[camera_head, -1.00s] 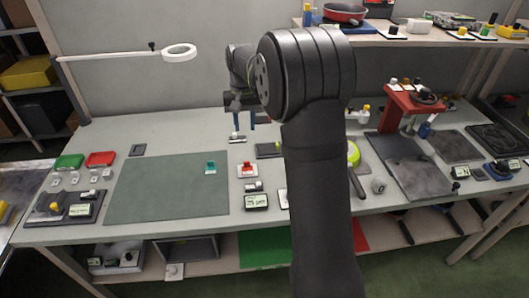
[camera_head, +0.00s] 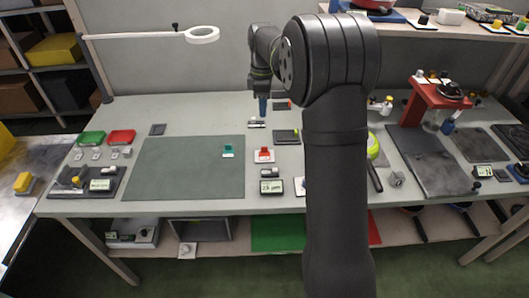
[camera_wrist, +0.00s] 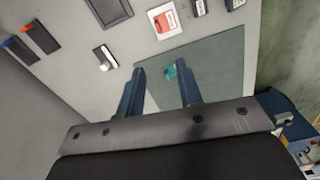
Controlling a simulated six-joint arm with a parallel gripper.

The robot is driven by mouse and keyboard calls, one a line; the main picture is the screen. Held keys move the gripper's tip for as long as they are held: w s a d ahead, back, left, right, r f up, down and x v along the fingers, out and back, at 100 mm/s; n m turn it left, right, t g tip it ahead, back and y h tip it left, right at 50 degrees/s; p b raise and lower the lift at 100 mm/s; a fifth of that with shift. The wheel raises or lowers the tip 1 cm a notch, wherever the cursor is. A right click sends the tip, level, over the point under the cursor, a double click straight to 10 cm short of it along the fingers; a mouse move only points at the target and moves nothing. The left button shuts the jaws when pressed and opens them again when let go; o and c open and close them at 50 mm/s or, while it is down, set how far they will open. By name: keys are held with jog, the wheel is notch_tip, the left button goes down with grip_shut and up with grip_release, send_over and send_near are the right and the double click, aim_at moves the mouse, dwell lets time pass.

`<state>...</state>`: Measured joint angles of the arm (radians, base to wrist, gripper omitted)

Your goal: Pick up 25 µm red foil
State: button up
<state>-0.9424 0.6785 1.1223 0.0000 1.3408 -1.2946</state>
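A small red piece on a white card (camera_head: 264,154) lies on the grey table just right of the green mat; it looks like the red foil. It also shows in the wrist view (camera_wrist: 164,20), near the top edge. A similar teal piece (camera_head: 228,151) is on the mat's right part and in the wrist view (camera_wrist: 171,71). My gripper (camera_head: 263,106) hangs above the back of the table, behind the red piece. In the wrist view its two blue fingers (camera_wrist: 161,66) stand apart, with nothing held between them. The teal piece shows in that gap, lower down on the mat.
The green mat (camera_head: 190,167) is mostly bare. A small black-and-white item (camera_head: 257,123) is below my gripper. A display (camera_head: 271,187) stands in front of the red piece, a dark tray (camera_head: 286,136) to its right. My arm hides part of the table.

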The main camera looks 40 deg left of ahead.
jog(key=n, duration=0.1)
send_over(264, 147)
notch_tip(264, 147, down, 12)
jog(key=shift+s, duration=0.1)
jog(key=shift+w+f, duration=0.2)
jog(key=shift+f, duration=2.5)
grip_shut()
